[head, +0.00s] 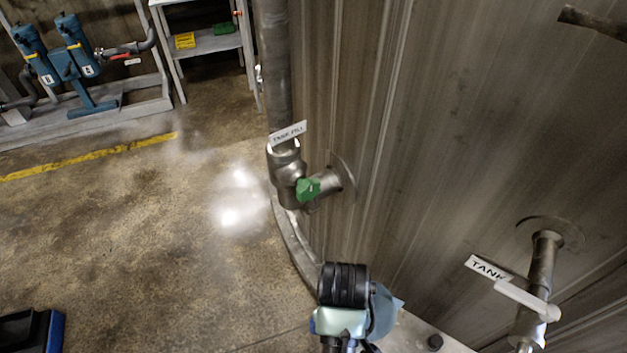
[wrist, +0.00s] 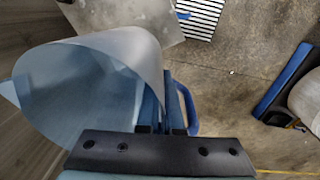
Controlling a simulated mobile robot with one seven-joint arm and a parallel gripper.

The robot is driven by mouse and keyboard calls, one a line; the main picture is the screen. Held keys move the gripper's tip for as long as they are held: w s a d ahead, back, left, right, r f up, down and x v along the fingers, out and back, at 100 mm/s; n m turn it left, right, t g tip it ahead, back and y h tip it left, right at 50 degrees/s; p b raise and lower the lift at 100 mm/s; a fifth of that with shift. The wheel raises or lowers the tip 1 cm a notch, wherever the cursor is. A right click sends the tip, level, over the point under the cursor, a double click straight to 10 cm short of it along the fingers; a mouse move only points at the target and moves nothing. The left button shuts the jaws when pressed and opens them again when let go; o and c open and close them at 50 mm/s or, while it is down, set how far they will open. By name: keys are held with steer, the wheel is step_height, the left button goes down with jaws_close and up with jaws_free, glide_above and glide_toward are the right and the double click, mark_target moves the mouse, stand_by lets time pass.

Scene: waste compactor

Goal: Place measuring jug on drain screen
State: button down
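The measuring jug (wrist: 95,80) is a translucent bluish vessel with a pale rim. It fills the left of the wrist view, with its blue handle (wrist: 188,108) at my gripper (wrist: 160,128). My gripper appears shut on the handle, though the jug and the dark wrist part hide the exact contact. In the head view the jug (head: 385,312) shows only partly, behind my wrist and beside the tank wall. A black-and-white slatted grating (wrist: 203,12), probably the drain screen, lies on the floor at the top of the wrist view. The jug is apart from it.
The corrugated tank (head: 430,130) fills the right of the head view, with a green-handled valve (head: 308,189) and a white-lever tap (head: 525,298) projecting. A blue-edged dark object (wrist: 285,82) stands right in the wrist view. Open concrete floor (head: 130,230) lies left.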

steer(key=a+m, duration=0.1)
steer(key=w+a+r+m, duration=0.1)
steer(key=a+m, duration=0.1)
steer(key=a+r+m, duration=0.1)
steer(key=m, duration=0.1)
steer(key=shift+w+a+r, duration=0.2)
steer(key=shift+a, duration=0.15)
steer(key=shift+d, duration=0.2)
